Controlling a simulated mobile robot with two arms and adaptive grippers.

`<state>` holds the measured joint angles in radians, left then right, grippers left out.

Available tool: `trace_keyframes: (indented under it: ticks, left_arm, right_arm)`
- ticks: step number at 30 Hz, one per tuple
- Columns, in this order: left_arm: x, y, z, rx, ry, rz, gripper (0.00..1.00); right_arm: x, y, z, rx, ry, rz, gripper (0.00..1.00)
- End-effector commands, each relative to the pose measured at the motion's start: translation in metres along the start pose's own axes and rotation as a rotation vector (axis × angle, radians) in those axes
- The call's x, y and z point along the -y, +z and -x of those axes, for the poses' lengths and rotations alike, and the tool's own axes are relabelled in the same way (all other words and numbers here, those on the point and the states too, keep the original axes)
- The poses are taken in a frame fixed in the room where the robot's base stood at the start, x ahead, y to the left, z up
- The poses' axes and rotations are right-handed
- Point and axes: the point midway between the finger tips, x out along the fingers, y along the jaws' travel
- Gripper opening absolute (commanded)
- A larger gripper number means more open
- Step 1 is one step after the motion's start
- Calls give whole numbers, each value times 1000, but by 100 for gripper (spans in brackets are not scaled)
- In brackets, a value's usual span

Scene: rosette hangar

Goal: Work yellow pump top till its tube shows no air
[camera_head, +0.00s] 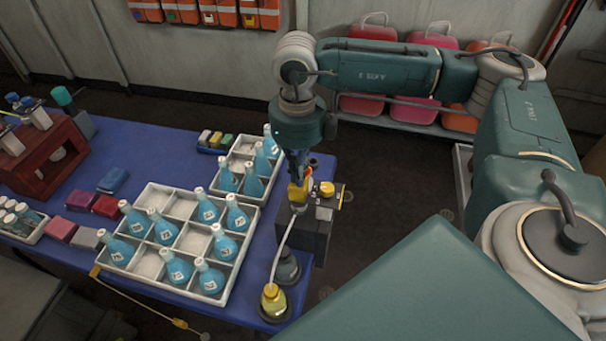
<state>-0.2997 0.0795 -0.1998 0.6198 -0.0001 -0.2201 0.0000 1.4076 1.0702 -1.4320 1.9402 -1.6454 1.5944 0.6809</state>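The yellow pump top (299,192) is on a dark block (311,236) at the right edge of the blue table. My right gripper (297,174) points down from above right at the pump top. Its fingers are dark and small, and I cannot tell whether they are shut or grip the top. A pale tube (282,247) runs from the pump down to a bottle with yellow liquid (273,301) at the table's front right corner. Whether air is in the tube is too small to tell. My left gripper is not in view.
Two white divided crates, the larger in front (207,288) and a smaller behind (276,172), hold several blue bottles. A rounded yellow piece (326,189) sits beside the pump top. A grey bottle (287,268) stands behind the yellow one. Dark floor lies to the right.

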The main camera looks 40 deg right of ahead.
Motion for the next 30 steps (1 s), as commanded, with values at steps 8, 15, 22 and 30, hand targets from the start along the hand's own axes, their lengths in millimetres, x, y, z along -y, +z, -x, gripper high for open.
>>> trace_keyframes:
  ticks: [8, 15, 22, 30]
  left_arm:
    - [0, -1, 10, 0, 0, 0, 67]
    - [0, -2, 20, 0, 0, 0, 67]
    - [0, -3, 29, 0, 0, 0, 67]
    - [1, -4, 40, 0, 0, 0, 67]
  right_arm:
    - [0, -1, 16, -3, 0, 1, 0]
    - [0, 0, 33, -1, 0, 1, 0]
    - [0, 0, 50, -1, 1, 1, 0]
    - [0, 0, 69, -1, 0, 1, 0]
